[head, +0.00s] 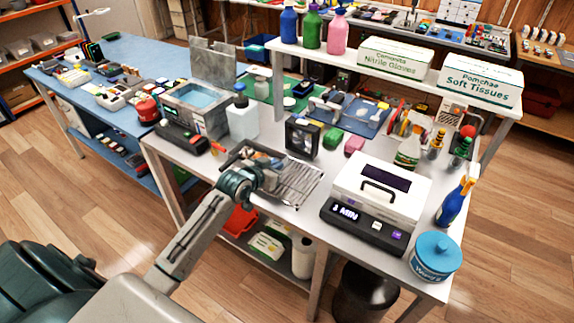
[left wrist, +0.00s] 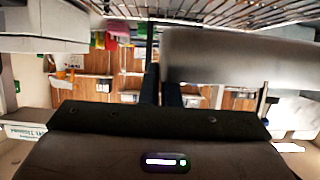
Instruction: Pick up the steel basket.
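The steel basket (head: 297,183) is a shallow wire tray on the white table, left of the white-and-black machine. Small items lie at its far left end. Its wire grid also shows at the top of the left wrist view (left wrist: 225,12). My left gripper (head: 243,165) is at the basket's left side, by a dark bar there. In the left wrist view the dark fingers (left wrist: 160,88) are close together, and a blurred grey bar covers part of them. I cannot tell whether they hold the basket. My right gripper is out of view.
A water-filled cleaner (head: 197,100) stands behind left, with a white jug (head: 243,122) beside it. A black framed device (head: 302,138) stands just behind the basket. The white-and-black machine (head: 375,203) is close on the right. A shelf (head: 400,72) overhangs the back.

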